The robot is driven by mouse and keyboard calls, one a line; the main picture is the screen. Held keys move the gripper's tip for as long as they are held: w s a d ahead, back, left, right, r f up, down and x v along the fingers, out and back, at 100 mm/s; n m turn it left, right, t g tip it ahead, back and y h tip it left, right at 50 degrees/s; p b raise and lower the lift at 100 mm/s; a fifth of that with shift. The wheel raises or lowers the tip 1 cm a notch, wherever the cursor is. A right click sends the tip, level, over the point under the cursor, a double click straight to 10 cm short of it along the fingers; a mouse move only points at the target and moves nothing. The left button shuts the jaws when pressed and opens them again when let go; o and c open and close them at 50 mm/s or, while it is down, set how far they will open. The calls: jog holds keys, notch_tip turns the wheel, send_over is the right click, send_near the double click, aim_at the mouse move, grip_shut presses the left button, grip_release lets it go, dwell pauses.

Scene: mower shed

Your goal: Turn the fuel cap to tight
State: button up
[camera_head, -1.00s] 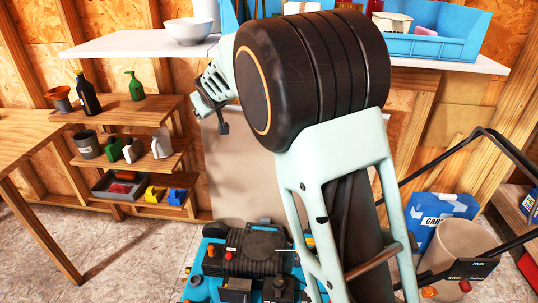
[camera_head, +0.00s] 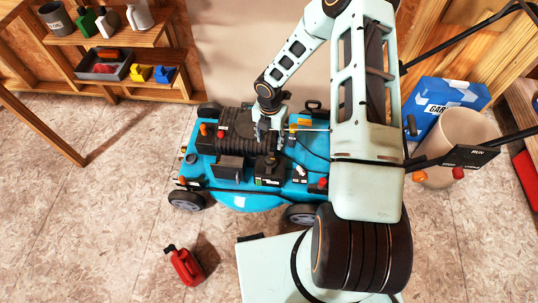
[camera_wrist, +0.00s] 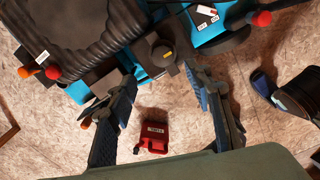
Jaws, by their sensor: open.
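The blue mower (camera_head: 245,195) stands on the floor with a ribbed black engine cover. The fuel cap looks like the round black knob with a small yellow mark in the wrist view (camera_wrist: 161,53). It sits on a dark block at the mower's edge. My gripper (camera_wrist: 162,80) is open, with its two fingers spread left and right and the cap just beyond and between the tips. I cannot tell whether either finger touches it. In the head view my gripper (camera_head: 266,132) points down over the engine, and the cap is hard to make out there.
A red can (camera_head: 186,267) stands on the floor in front of the mower. Orange and red knobs (camera_wrist: 52,72) stick up from the mower. A beige bin (camera_head: 455,140) and a blue box (camera_head: 440,105) are at right. Shelves stand at upper left. The floor at left is clear.

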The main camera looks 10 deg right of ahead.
aim_at(270, 158)
jog(key=f+b, duration=0.1)
jog(key=f, duration=0.2)
jog(key=f+b, duration=0.1)
jog(key=f, duration=0.7)
jog(key=shift+s+f+b, duration=0.1)
jog(key=shift+s+b, duration=0.15)
jog(key=shift+b, duration=0.15)
jog(key=shift+c, duration=0.2)
jog(key=c, duration=1.1)
